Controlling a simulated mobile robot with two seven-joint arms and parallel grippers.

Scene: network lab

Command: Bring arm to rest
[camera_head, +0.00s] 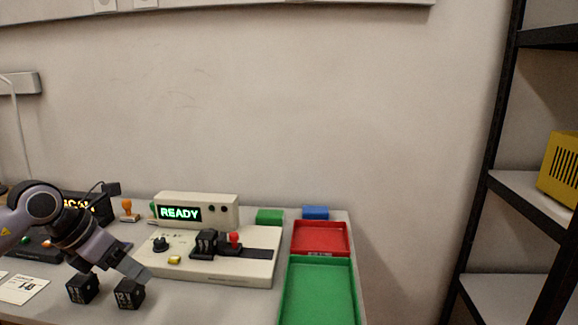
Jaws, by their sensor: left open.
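My left arm comes in from the left over the table, and its gripper (138,272) hangs just above two black blocks. One block (82,288) is to its left; the other, marked "12V" (128,294), is right below the fingertips. The gripper looks empty; the gap between its fingers is hard to see from this side. My right gripper is not in view.
A tester with a green "READY" display (180,213) stands at the table's back, with a light panel (215,270) before it. A red tray (320,238) and an empty green tray (318,293) lie right. A black shelf (530,210) stands far right.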

